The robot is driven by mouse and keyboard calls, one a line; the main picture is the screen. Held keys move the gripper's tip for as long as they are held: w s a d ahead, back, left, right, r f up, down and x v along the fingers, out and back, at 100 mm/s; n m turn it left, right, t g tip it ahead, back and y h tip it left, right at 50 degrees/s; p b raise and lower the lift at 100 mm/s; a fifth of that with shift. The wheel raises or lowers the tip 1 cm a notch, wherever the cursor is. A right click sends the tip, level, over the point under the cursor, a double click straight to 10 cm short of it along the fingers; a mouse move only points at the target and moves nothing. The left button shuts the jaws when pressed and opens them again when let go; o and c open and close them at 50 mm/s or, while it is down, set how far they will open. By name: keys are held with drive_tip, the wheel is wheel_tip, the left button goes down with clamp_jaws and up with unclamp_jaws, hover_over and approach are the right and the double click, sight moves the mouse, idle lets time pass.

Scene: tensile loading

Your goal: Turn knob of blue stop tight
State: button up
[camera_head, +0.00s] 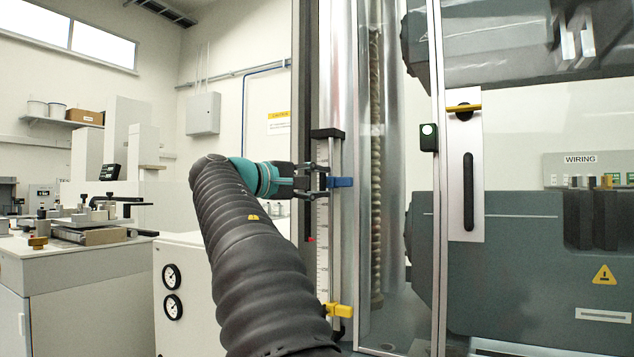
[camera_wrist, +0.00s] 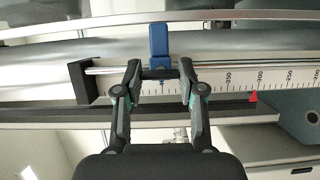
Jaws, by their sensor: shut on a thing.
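The blue stop (camera_head: 342,182) sits on the upright rod beside the white scale, in the upper part of the rail. In the wrist view the blue stop (camera_wrist: 159,40) shows beyond the fingertips, with its dark knob (camera_wrist: 160,74) between them. My gripper (camera_head: 319,181) reaches the stop from the left. In the wrist view my gripper (camera_wrist: 160,72) has its two fingers on either side of the knob, shut on it. The fingers partly hide the knob's sides, and its exact tightness cannot be seen.
A yellow stop (camera_head: 339,311) sits low on the same rod. A black end block (camera_head: 327,133) caps the rod above the blue stop. A red pointer (camera_wrist: 254,96) lies along the scale. The clear door with its black handle (camera_head: 468,191) stands to the right.

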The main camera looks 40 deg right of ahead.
drive_tip(key=o, duration=1.2)
drive_tip(key=shift+c, duration=0.2)
drive_tip(key=a, duration=1.2)
drive_tip(key=shift+r, duration=0.1)
